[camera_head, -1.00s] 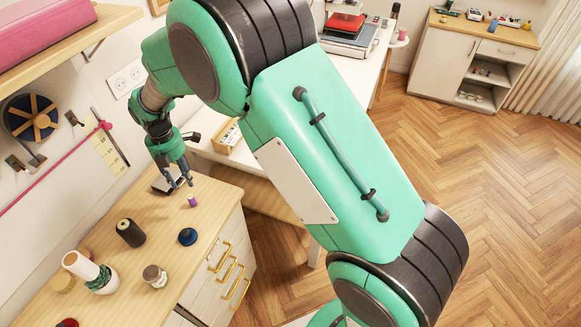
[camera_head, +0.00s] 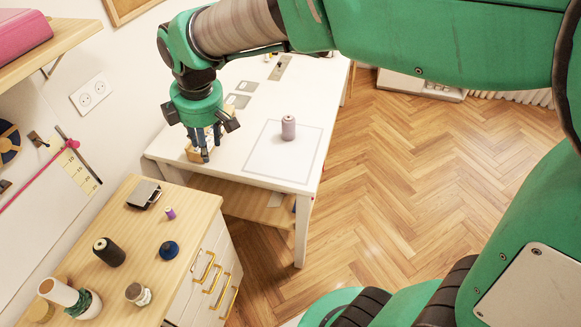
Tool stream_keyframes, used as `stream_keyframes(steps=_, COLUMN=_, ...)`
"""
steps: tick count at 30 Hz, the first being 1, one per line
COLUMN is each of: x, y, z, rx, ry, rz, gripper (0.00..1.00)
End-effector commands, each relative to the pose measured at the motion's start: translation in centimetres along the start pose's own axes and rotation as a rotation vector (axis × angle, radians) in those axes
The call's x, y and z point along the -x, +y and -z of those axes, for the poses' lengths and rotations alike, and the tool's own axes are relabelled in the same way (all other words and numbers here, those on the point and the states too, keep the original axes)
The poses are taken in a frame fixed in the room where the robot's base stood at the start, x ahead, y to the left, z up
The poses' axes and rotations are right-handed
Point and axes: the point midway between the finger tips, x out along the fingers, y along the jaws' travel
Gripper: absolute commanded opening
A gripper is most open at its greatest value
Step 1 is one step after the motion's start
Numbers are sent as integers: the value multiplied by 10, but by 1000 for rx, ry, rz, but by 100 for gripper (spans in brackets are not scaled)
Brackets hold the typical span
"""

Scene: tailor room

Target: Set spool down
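A lilac spool (camera_head: 288,127) stands upright on the table, inside a thin outlined square (camera_head: 284,158), apart from my gripper. A small purple spool (camera_head: 169,213) stands on the wooden cabinet top. A black spool (camera_head: 109,251) and a dark blue spool (camera_head: 168,251) are also there. Which spool is meant is unclear.
The white table (camera_head: 232,163) has flat grey plates (camera_head: 238,101) further back.

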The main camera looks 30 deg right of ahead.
Motion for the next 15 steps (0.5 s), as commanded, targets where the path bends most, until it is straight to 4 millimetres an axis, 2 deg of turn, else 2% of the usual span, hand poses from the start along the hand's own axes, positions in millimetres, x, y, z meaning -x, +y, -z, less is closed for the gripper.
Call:
stream_keyframes(steps=1, x=14, y=-6, z=-13, rx=-67, ry=8, rz=-18, gripper=37)
stream_keyframes(steps=6, x=48, y=-30, z=-52, rx=-300, ry=31, rz=-62, gripper=37)
stream_keyframes(steps=15, x=89, y=-83, z=-116, rx=-709, ry=92, rz=-134, gripper=37)
